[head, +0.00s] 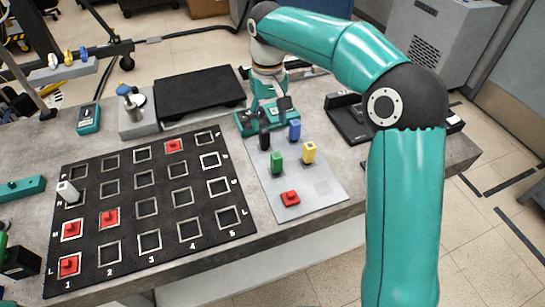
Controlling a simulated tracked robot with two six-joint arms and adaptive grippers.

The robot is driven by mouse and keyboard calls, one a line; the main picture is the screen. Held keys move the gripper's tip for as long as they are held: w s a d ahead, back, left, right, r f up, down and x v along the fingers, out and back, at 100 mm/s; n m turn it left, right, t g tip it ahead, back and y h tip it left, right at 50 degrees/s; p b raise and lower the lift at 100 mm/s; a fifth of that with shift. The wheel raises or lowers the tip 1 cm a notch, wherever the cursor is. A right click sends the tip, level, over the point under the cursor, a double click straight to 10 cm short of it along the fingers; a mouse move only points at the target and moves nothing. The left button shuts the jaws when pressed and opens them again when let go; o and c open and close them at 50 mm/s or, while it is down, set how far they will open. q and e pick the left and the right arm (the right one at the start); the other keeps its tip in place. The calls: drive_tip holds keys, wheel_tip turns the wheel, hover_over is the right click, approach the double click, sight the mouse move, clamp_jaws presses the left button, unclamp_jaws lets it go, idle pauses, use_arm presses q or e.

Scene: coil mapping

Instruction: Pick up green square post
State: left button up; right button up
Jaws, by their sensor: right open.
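The green square post (277,162) stands upright on the light grey plate, between the black post (264,139) and the red piece (290,198). The yellow post (309,153) is to its right and the blue post (295,130) is behind it. My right gripper (268,120) is open at the far end of the plate, behind the posts and apart from the green post. Its fingers are small and partly hidden. Teal and dark parts at the left edge seem to be my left gripper (22,188), cut off by the frame; its jaws are unclear.
A black grid board (130,262) with square frames, several red pieces and a white post (67,191) lies left. A black flat platform (200,92) stands behind. My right arm covers the table's right side.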

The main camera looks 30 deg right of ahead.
sight(276, 162)
drive_tip(key=f, duration=0.7)
drive_tip(key=s+d+f, duration=0.1)
drive_tip(key=f, duration=0.2)
drive_tip(key=shift+f, duration=0.4)
drive_tip(key=shift+s+d+f+p, duration=0.1)
drive_tip(key=shift+f+p, duration=0.15)
drive_tip(key=shift+f, duration=1.1)
drive_tip(key=shift+s+d+f+p, duration=0.1)
drive_tip(key=shift+f+p, duration=0.1)
drive_tip(key=shift+f, duration=1.1)
clamp_jaws()
